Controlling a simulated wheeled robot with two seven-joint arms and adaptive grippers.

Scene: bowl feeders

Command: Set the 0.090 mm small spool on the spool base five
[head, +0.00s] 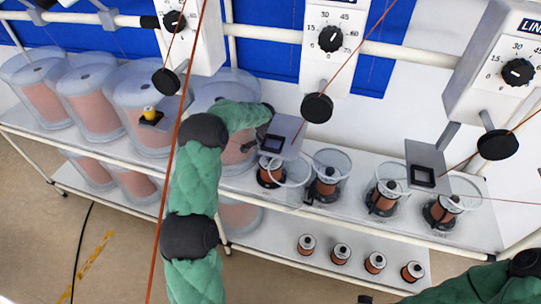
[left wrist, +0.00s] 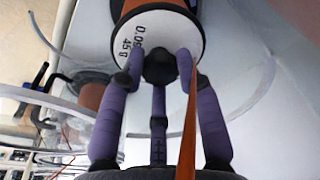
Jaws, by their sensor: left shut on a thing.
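My left gripper (head: 262,146) is over the upper shelf, beside a grey plate with a black square base (head: 275,144). In the left wrist view my left gripper (left wrist: 160,62) is shut on a small copper spool (left wrist: 165,28). Its white end faces the camera, with "0.09" and "45 g" readable and the last digit hidden. Another black square base (head: 422,177), on a grey plate at the right, looks empty. Only a dark tip of my right gripper (head: 366,298) shows at the bottom edge.
Several copper spools with clear rings stand on the upper shelf (head: 480,228). Several small spools (head: 341,253) stand on the lower shelf. A yellow spool (head: 149,112) sits on a base at the left. Clear drums (head: 95,95) and taut copper wires are close to my left arm.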

